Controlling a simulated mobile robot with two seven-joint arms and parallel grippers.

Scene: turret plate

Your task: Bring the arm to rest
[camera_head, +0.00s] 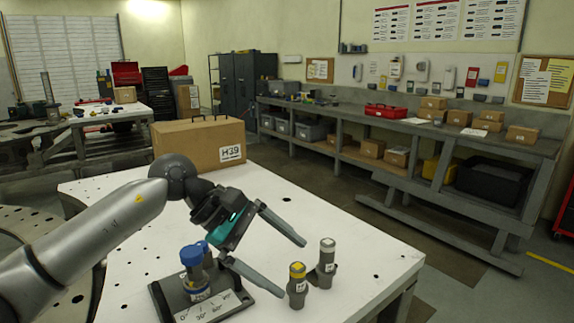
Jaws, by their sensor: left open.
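My left arm comes in from the left over the white table (380,262). Its left gripper (292,268) is open, its two long fingers apart and nothing between them. Below the gripper stands a dark fixture with an angle-marked plate (218,306), and a blue-capped piece (193,262) stands upright on it. To the right of the fixture two grey cylinders stand upright on the table: one with a yellow top (298,286) and one with a grey top (327,262). The lower finger tip is close to the yellow-topped cylinder; whether they touch I cannot tell. My right gripper is not in view.
A cardboard box (200,143) marked H39 stands at the table's back left. A long workbench (440,128) with boxes and a red case (386,111) runs along the wall.

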